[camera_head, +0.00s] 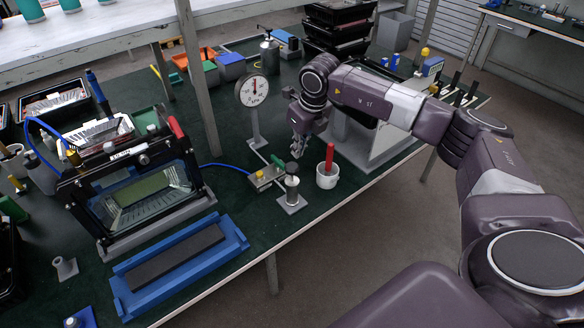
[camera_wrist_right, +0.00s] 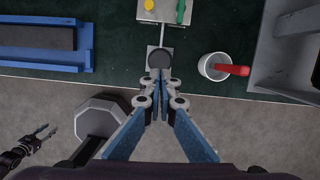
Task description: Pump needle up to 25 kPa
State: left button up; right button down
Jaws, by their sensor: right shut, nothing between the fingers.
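The pump (camera_head: 292,188) stands upright on a small grey base near the table's front edge; its dark round knob also shows in the right wrist view (camera_wrist_right: 160,57). The gauge (camera_head: 252,91), a white round dial on a grey post, stands behind it. Its needle points roughly upward, but the numbers are too small to read. A valve block (camera_head: 264,178) with a green lever and a yellow knob lies beside the pump. My right gripper (camera_head: 296,153) is shut and empty, pointing down just above the pump knob. My left gripper (camera_wrist_right: 50,129) appears open, away from the table.
A white cup (camera_head: 326,177) with a red-handled tool stands right of the pump. A black-framed housing (camera_head: 130,185) with a blue hose is at left, and a blue tray (camera_head: 180,265) lies in front of it. A grey box (camera_head: 375,140) stands at right.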

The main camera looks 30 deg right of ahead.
jog(key=shift+b+x, duration=1.45)
jog(key=shift+x, duration=1.3)
notch_tip(320, 180, down, 4)
jog(key=b, duration=0.3)
jog(key=shift+f, duration=0.2)
jog(key=shift+s, duration=0.15)
jog(key=shift+s+r+p, duration=0.5)
jog(key=shift+s+p, duration=0.1)
jog(key=shift+s, duration=0.9)
notch_tip(320, 180, up, 12)
send_over(296, 170)
jog(key=s+d, duration=0.1)
jog(key=s, duration=0.4)
jog(key=shift+s+f, duration=0.15)
jog(key=shift+s, duration=0.05)
